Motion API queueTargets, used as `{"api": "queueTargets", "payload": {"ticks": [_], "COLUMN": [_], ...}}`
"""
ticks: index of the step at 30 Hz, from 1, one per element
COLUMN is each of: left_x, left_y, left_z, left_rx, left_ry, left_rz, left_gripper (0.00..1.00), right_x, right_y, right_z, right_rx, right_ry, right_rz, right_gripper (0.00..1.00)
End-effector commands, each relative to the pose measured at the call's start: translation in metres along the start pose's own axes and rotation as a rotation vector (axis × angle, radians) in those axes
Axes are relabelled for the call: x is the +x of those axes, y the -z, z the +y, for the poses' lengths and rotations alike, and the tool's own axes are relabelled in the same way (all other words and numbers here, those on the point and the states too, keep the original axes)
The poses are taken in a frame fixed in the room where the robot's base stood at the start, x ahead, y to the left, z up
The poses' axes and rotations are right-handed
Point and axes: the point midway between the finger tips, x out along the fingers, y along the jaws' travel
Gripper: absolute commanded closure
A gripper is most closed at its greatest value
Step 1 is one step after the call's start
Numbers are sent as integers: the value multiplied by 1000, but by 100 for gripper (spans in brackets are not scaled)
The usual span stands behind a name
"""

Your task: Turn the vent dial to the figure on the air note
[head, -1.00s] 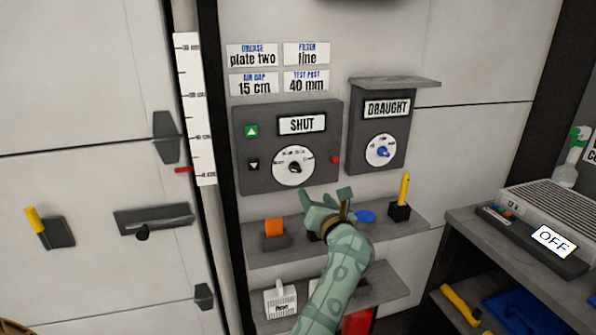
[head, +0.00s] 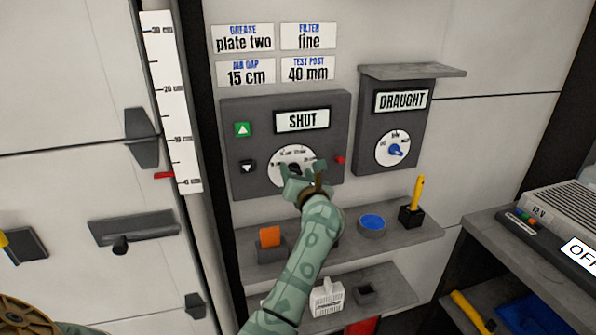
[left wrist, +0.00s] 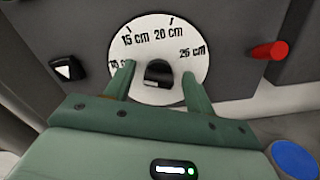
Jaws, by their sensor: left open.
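The vent dial (head: 292,154) is a white disc on a dark grey panel (head: 235,190) whose display (head: 302,120) reads SHUT. In the left wrist view its knob (left wrist: 158,74) is black, and the scale (left wrist: 160,45) shows 15 cm, 20 cm and 25 cm, with another mark partly covered at left. My left gripper (head: 303,172) is at the dial. In the left wrist view its two fingers (left wrist: 157,78) stand open on either side of the knob, with a gap to each side. The air note (head: 246,72) reads AIR GAP 15 cm. My right gripper is not seen.
A red peg (head: 340,160) sticks out right of the dial. A green up button (head: 243,129) and a dark down button (head: 247,167) are at left. The DRAUGHT box (head: 402,101) hangs to the right. A shelf (head: 410,238) with small items lies below.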

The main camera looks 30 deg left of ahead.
Motion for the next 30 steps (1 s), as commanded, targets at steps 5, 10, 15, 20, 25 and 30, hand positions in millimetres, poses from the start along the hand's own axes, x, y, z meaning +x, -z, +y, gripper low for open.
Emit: {"api": "queueTargets", "payload": {"ticks": [5, 10, 15, 20, 25, 30], "left_x": [0, 0, 0, 0, 0, 0], "left_y": [0, 0, 0, -2, -4, -5], "left_z": [0, 0, 0, 0, 1, 1], "left_rx": [0, 0, 5, 39, 126, 257], "left_ry": [0, 0, 0, 0, 1, 0], "left_rz": [0, 0, 0, 0, 0, 0], "left_gripper": [51, 90, 90, 90, 90, 90], "right_x": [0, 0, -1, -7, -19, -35], "right_y": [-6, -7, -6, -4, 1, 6], "right_z": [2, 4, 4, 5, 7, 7], "right_rx": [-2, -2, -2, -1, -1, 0], "right_ry": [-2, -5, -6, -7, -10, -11], "right_rz": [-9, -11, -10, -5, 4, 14], "right_gripper": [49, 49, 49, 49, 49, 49]}}
